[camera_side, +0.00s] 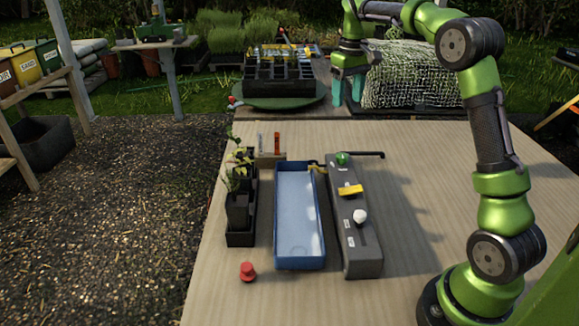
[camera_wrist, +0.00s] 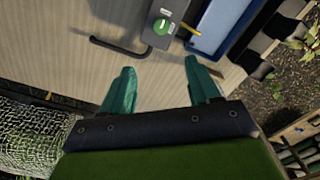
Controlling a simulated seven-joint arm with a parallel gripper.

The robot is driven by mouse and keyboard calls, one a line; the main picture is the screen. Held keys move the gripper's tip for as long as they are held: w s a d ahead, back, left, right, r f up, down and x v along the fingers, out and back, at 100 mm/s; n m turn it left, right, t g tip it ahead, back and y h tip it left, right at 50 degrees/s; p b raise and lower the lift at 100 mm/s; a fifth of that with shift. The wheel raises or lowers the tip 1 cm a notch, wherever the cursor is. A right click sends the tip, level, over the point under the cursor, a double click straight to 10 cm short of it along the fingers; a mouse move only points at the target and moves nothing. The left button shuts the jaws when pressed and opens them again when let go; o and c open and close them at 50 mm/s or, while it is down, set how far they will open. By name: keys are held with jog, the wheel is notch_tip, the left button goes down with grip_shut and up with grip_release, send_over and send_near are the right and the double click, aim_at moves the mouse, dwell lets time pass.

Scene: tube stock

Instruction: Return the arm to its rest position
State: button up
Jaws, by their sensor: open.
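My gripper (camera_side: 347,90) is at the far side of the table, raised above its far edge, with its teal fingers pointing down. In the wrist view my gripper (camera_wrist: 160,88) shows its two teal fingers spread apart with nothing between them. My green and black arm arches from its base at the right front of the table. The gripper is apart from the grey box and blue tray, which lie nearer the side camera.
A blue tray (camera_side: 279,265), a long grey box (camera_side: 362,262) with a green knob (camera_side: 343,158), and a black planter (camera_side: 240,238) stand mid-table. A red knob (camera_side: 247,271) is in front. A green turntable (camera_side: 280,102) bears a black rack; a mesh-covered block (camera_side: 415,80) stands behind. The table's right is clear.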

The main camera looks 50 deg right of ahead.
jog(key=s+a+m+t+y, duration=0.1)
jog(key=s+a+t, duration=0.6)
jog(key=s+a, duration=1.3)
jog(key=a+f+y, duration=0.1)
jog(key=a, duration=0.2)
jog(key=shift+s+a+m, duration=0.2)
jog(key=shift+s+m, duration=0.1)
